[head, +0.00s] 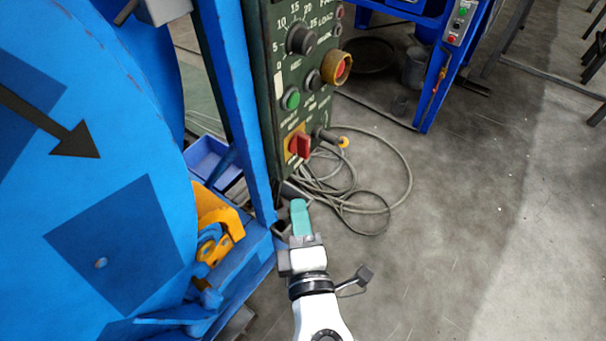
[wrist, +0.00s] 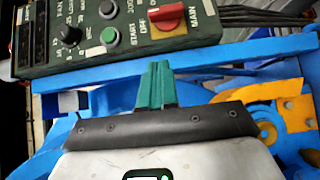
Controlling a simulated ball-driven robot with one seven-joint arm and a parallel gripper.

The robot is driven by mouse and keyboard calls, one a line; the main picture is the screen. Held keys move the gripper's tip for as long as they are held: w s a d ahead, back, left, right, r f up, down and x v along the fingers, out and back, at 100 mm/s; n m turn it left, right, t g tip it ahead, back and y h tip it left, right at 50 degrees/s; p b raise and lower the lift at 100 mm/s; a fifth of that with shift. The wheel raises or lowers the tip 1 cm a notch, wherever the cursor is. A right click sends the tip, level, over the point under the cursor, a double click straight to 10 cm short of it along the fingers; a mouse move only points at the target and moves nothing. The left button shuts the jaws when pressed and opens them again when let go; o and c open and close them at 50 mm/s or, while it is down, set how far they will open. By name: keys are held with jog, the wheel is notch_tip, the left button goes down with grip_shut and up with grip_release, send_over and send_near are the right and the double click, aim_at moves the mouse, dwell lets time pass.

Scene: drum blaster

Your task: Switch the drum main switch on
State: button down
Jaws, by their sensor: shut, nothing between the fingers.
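The drum main switch is a red rotary knob (head: 299,145) on a yellow plate, low on the dark green control panel (head: 284,75). In the wrist view the red knob (wrist: 167,18) sits at the top, beside the word MAIN. I cannot tell its setting for sure. My gripper (head: 299,204) has teal fingers and is shut and empty. It shows below the knob in the head view, apart from it. In the wrist view the fingertips (wrist: 158,66) point up toward the panel, with a gap to the knob.
A green button (head: 291,98) and a black dial (head: 300,39) sit above the switch, and a red knob in a yellow ring (head: 337,68) to the right. A blue post (head: 239,100) and the big blue drum (head: 90,150) stand left. Loose cables (head: 355,190) lie on the floor.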

send_near(302, 142)
jog(key=w+a, duration=0.2)
jog(key=a, duration=0.1)
jog(key=w+d, duration=0.1)
jog(key=w, duration=0.2)
jog(key=shift+d+f+p, duration=0.1)
jog(key=shift+d+p, duration=0.3)
jog(key=shift+w+d, duration=0.3)
jog(key=shift+w, duration=0.15)
jog(key=shift+r+p, duration=0.25)
jog(key=shift+p, duration=0.6)
